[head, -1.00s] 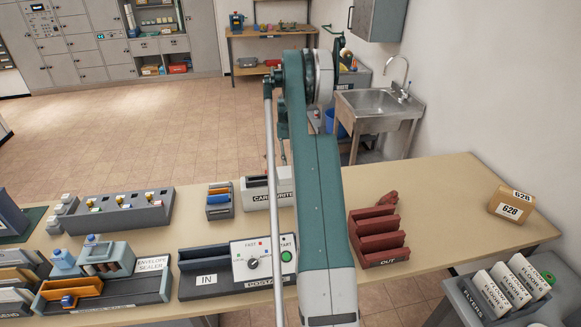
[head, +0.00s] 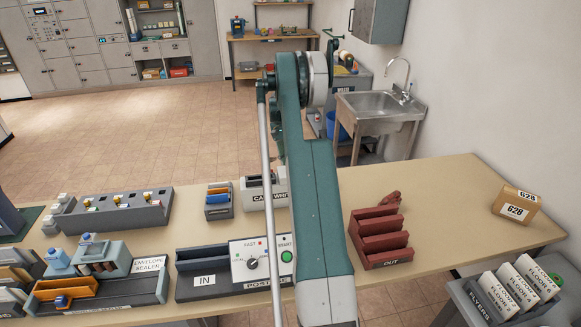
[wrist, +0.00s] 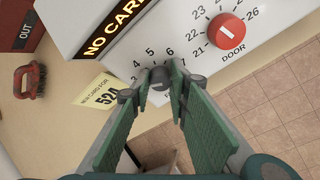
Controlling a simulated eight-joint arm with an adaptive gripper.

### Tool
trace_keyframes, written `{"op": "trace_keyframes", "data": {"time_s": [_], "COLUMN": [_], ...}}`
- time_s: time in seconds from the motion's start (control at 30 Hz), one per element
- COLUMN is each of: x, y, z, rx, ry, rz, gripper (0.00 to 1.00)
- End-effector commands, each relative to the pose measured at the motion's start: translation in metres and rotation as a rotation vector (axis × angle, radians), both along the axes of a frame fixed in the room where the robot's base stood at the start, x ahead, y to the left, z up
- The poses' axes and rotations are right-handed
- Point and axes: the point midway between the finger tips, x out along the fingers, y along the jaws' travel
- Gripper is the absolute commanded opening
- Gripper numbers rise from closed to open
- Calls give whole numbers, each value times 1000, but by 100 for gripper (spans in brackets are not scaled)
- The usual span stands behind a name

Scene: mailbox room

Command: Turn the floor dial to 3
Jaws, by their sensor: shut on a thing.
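In the wrist view the grey floor dial (wrist: 158,80) sits on the white face of a machine, with the numbers 3, 4, 5, 6 and 7 visible around it. Its label is mostly hidden by my gripper. My gripper (wrist: 160,75) is closed around this dial, one green-padded finger on each side. A small light mark shows on the dial, but I cannot tell which number it points to. In the head view a machine lettered "CARD WRITE" (head: 264,197) stands behind my arm, which hides part of it and my gripper.
A red door dial (wrist: 231,31) with numbers in the twenties lies right of the floor dial. In the head view a red OUT rack (head: 382,243) stands right of my arm.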

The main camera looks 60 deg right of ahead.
Motion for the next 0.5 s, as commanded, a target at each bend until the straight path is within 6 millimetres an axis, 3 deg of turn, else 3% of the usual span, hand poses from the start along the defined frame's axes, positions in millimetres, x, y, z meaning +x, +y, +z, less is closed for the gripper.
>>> {"op": "trace_keyframes", "data": {"time_s": [0.33,0.37,0.5], "x": [0,0,0], "y": [0,0,0], "z": [0,0,0], "rx": [-1,-1,-1], "ry": [2,2,2], "rz": [-3,-3,-3], "gripper": [6,20,33]}}
